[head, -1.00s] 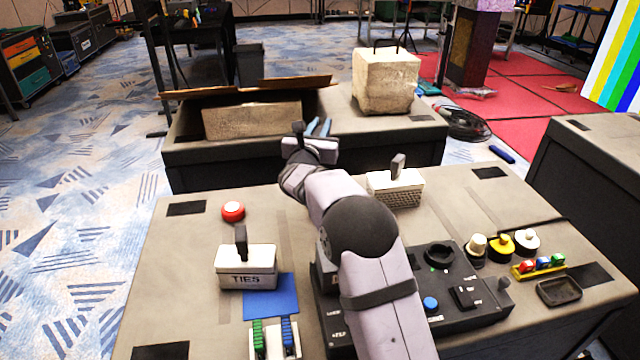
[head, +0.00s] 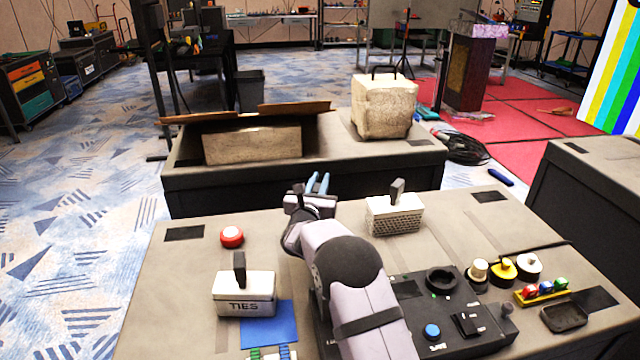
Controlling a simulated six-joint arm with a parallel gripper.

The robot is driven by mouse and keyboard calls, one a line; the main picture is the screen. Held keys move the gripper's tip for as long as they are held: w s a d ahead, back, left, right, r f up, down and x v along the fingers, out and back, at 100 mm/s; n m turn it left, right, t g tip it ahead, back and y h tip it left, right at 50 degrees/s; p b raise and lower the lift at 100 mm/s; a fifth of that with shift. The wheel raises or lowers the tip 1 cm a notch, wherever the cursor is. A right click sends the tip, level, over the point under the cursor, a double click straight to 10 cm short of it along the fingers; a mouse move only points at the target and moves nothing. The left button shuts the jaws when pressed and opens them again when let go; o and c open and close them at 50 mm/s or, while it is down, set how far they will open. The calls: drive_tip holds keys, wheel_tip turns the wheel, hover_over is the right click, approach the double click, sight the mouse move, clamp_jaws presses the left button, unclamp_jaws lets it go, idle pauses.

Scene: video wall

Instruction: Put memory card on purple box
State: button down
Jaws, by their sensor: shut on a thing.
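My gripper (head: 318,180) is above the far edge of the near desk, left of a white perforated box with a dark handle. Its light-blue fingers point away from me and lie close together. What they hold is too small or hidden to make out, so I cannot tell whether it is the memory card. I cannot clearly pick out a purple box; the only purple I see is the top of a tall stand (head: 474,31) far back on the red mats.
The near desk (head: 190,275) holds a red button (head: 231,237), a white TIES box (head: 244,294), a blue mat (head: 270,325), a perforated box (head: 394,217), a black control panel (head: 455,295) and a yellow rack (head: 541,294). Behind are a stone-like block (head: 384,108) and an open case (head: 252,145).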

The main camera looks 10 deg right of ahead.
sight(316, 190)
drive_tip(key=shift+f, duration=0.2)
drive_tip(key=shift+f, duration=0.25)
drive_tip(key=c, duration=1.7)
unclamp_jaws()
drive_tip(key=shift+o, duration=0.2)
drive_tip(key=shift+r, duration=0.1)
drive_tip(key=shift+r, duration=0.2)
drive_tip(key=shift+s+a+f, duration=0.1)
drive_tip(key=shift+s+a, duration=0.1)
drive_tip(key=shift+s, duration=0.1)
drive_tip(key=v, duration=0.4)
drive_tip(key=shift+s+a, duration=0.1)
drive_tip(key=shift+s, duration=0.15)
wheel_tip(316, 190, up, 6)
drive_tip(key=shift+f, duration=0.2)
drive_tip(key=shift+r, duration=0.75)
